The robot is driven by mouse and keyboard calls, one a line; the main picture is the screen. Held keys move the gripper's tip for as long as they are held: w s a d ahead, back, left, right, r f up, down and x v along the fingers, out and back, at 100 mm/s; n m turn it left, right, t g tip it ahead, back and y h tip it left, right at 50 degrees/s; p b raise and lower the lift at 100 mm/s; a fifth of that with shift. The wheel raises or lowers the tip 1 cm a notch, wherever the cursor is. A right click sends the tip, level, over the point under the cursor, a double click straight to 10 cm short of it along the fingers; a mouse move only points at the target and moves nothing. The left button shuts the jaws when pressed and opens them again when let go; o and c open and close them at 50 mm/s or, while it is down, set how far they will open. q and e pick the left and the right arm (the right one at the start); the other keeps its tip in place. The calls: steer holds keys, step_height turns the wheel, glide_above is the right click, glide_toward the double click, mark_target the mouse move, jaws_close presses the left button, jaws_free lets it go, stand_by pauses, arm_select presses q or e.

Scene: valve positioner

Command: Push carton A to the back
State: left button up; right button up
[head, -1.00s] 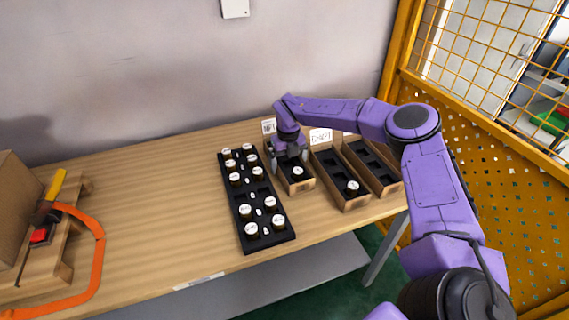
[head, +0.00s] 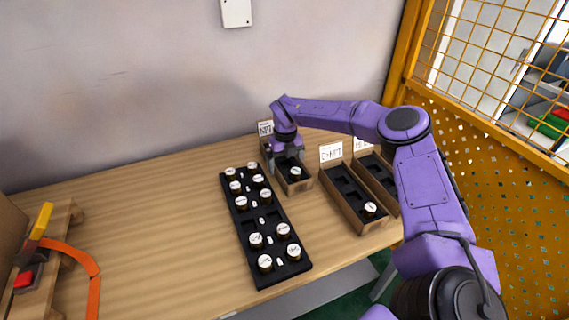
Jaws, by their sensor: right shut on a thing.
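Three narrow open cartons with dark inserts and upright labels stand in a row on the table. No letter A is legible, so I cannot tell by label which is carton A. My right gripper (head: 287,161) is at the leftmost carton (head: 299,188), pointing down over its rear half. Its fingers straddle the carton and are shut on it. One white-topped round part (head: 295,173) sits toward that carton's front. The gripper hides part of the carton's interior. This carton sits farther back than the middle carton (head: 352,209). My left gripper is out of view.
A black tray (head: 266,228) with several white-topped parts lies left of the cartons. The right carton (head: 375,171) is partly behind my arm. The wall is behind the table (head: 150,230); a yellow mesh fence (head: 500,180) is at right.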

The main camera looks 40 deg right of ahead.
steer(key=o, duration=0.8)
steer(key=shift+a, duration=0.15)
steer(key=shift+c, duration=0.2)
step_height(320, 180, up, 10)
steer(key=b, duration=0.2)
steer(key=shift+r, duration=0.25)
